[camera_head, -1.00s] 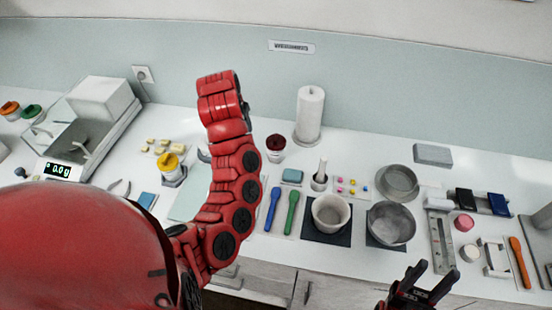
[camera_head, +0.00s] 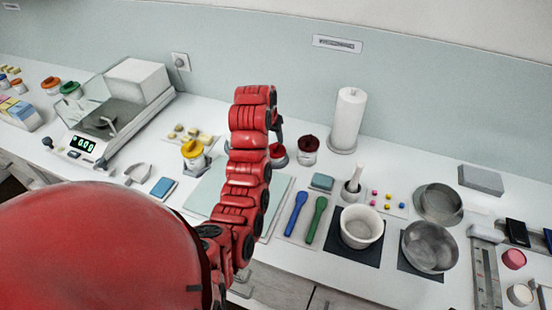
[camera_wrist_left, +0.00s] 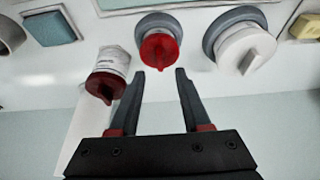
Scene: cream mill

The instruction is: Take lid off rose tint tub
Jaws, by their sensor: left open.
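A tub with a bright red knobbed lid (camera_wrist_left: 160,50) sits in a grey ring holder in the left wrist view. It also shows partly behind my arm in the head view (camera_head: 278,155). My left gripper (camera_wrist_left: 163,71) is open and empty, its fingertips pointing at this tub just short of the lid. A white jar with a darker red lid (camera_wrist_left: 106,80) stands beside it, also seen in the head view (camera_head: 308,148). No readable label shows which one is the rose tint tub. My right gripper is out of view.
A white-lidded tub (camera_wrist_left: 243,46) in another grey holder stands close to the open fingers. A paper towel roll (camera_head: 348,118), mortar with pestle (camera_head: 352,192) and yellow-lidded tub (camera_head: 193,152) are nearby. A pale mat (camera_head: 210,190) lies partly under my arm.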

